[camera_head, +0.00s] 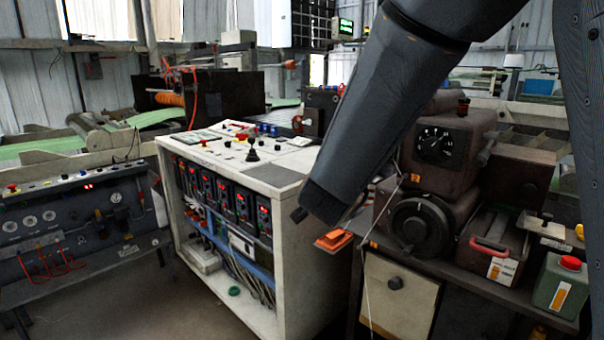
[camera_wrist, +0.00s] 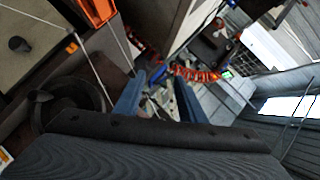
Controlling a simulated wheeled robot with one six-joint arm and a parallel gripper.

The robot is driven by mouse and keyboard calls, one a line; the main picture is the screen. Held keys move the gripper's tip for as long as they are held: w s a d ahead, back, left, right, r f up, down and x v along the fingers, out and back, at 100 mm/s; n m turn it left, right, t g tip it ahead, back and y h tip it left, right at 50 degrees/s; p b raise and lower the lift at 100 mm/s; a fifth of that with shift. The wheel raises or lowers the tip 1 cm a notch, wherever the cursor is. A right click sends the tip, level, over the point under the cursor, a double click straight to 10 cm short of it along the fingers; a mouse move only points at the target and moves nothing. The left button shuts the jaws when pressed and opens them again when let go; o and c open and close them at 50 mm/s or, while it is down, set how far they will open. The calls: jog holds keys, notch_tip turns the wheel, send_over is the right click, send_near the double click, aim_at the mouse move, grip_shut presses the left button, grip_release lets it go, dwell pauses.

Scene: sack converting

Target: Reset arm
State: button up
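My arm comes down from the upper right in the head view, a dark grey link slanting to the lower left. Its end hangs in front of the gap between the white control cabinet (camera_head: 285,190) and the brown machine (camera_head: 450,150). Most of my gripper is hidden there behind the link; only a small dark piece shows at its lower left. In the wrist view, two blue-grey fingers of my gripper (camera_wrist: 160,88) stand apart with a gap between them. Nothing is seen held between them.
An orange object (camera_head: 334,240) lies close to the arm's end, at the edge of the bench. A red-handled toolbox (camera_head: 492,250) and a green can with a red cap (camera_head: 562,285) stand at right. A gauge panel (camera_head: 75,235) is at left. Open floor (camera_head: 130,305) lies at lower left.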

jog(key=s+f+n+g+y, duration=0.55)
jog(key=s+f+n, duration=0.25)
jog(key=s+f, duration=0.2)
jog(key=s+d+f+n+g, duration=0.2)
jog(key=s+d+n+g, duration=0.1)
jog(key=s, duration=0.7)
jog(key=s+d+f+n+g+h+p, duration=0.1)
jog(key=s+d+f+n+g, duration=0.2)
jog(key=s, duration=0.7)
jog(key=shift+s+d+n+g+p, duration=0.3)
jog(key=shift+d+n+g, duration=0.1)
jog(key=shift+d+g, duration=0.65)
jog(key=shift+a+h, duration=0.15)
jog(key=shift+h, duration=0.1)
jog(key=shift+c, duration=0.5)
jog(key=shift+c, duration=0.2)
